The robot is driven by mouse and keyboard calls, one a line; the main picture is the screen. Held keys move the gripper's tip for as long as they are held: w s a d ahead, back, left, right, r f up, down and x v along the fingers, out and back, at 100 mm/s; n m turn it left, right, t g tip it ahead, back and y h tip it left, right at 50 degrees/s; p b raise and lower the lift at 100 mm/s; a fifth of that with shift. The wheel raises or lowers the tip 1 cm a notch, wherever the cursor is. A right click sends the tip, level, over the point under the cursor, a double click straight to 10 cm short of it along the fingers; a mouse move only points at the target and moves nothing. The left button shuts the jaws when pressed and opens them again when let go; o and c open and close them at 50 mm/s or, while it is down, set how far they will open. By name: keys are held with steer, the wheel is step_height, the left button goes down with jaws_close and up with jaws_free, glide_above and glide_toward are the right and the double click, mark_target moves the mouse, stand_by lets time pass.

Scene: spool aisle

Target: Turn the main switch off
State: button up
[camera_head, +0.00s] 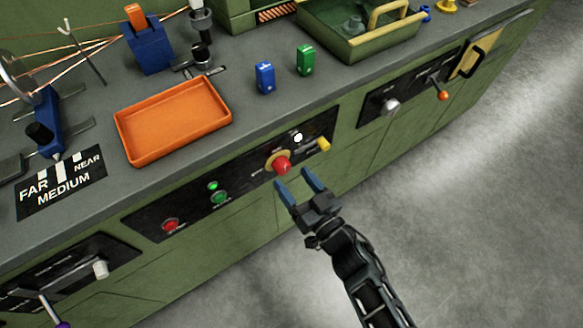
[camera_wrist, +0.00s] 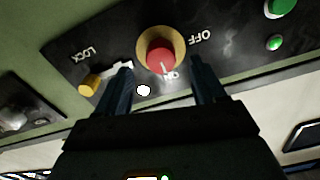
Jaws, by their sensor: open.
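The main switch is a red knob (camera_head: 281,165) on a yellow disc, set in a black panel on the cabinet front. In the wrist view the red knob (camera_wrist: 161,57) shows a white mark toward the "ON" label below it; "OFF" stands to the right. A yellow slider knob (camera_wrist: 90,85) sits at the left end of a pale slot by the word "LOCK"; it also shows in the head view (camera_head: 323,144). My gripper (camera_head: 295,179) is open and empty in front of the panel, its blue fingers pointing at the red knob. Contact cannot be told.
A white lamp (camera_head: 298,138) is lit on the panel. A green button (camera_head: 219,198) and red button (camera_head: 170,224) are to the left. An orange tray (camera_head: 174,120) and blue and green blocks stand on the bench. The floor at right is clear.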

mark_target(285, 170)
steer(key=shift+x, duration=2.05)
steer(key=shift+s, duration=0.1)
steer(key=shift+c, duration=0.3)
steer(key=c, duration=1)
